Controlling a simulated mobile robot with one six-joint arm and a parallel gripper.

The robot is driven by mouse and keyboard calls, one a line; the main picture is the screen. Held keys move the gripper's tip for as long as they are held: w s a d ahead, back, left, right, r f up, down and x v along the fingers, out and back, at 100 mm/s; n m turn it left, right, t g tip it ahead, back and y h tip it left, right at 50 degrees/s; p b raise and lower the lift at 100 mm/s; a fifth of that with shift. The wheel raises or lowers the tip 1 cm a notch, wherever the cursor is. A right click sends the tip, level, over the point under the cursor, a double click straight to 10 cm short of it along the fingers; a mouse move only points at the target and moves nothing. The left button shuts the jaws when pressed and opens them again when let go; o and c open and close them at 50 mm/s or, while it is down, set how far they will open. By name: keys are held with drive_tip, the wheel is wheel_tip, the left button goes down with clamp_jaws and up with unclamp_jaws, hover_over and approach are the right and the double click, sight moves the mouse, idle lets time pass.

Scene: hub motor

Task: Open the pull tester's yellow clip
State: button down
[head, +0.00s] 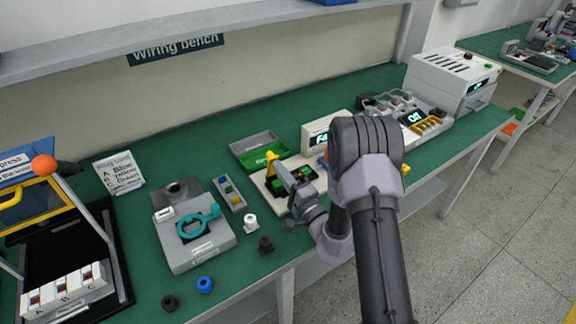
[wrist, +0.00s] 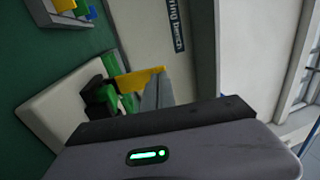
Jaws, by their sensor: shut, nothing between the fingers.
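The pull tester (head: 262,182) is a beige block on the green bench, left of my forearm in the head view. Its yellow clip (head: 271,160) stands up above a green part and a dark part. In the wrist view the clip (wrist: 135,82) is a yellow bar above the green and black parts on the beige base (wrist: 62,105). My gripper (head: 282,170) is shut and empty, with its grey fingers close beside the clip on its right. I cannot tell whether they touch it. The wrist and fingers hide part of the tester.
A grey tray with a green bin (head: 262,154) stands behind the tester. A grey fixture with a teal ring (head: 198,226) and a small parts tray (head: 230,195) are to the left. White and black small parts lie near the front edge. A display unit (head: 314,131) stands behind my arm.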

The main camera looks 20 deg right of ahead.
drive_tip(key=shift+w+a+r, duration=0.1)
drive_tip(key=shift+w+a, duration=0.05)
drive_tip(key=shift+w, duration=0.2)
drive_tip(key=shift+s+r, duration=0.1)
drive_tip(key=shift+a+r+p, duration=0.1)
drive_tip(key=shift+r+p, duration=0.2)
drive_tip(key=shift+p, duration=0.7)
drive_tip(key=g+p, duration=0.1)
drive_tip(key=p, duration=0.2)
drive_tip(key=shift+w+a+r, duration=0.1)
drive_tip(key=shift+w+r, duration=0.25)
drive_tip(key=shift+w, duration=0.05)
drive_tip(key=shift+w+a+f+g+h, duration=0.1)
drive_tip(key=shift+w+f+g+h, duration=0.2)
drive_tip(key=shift+w, duration=0.15)
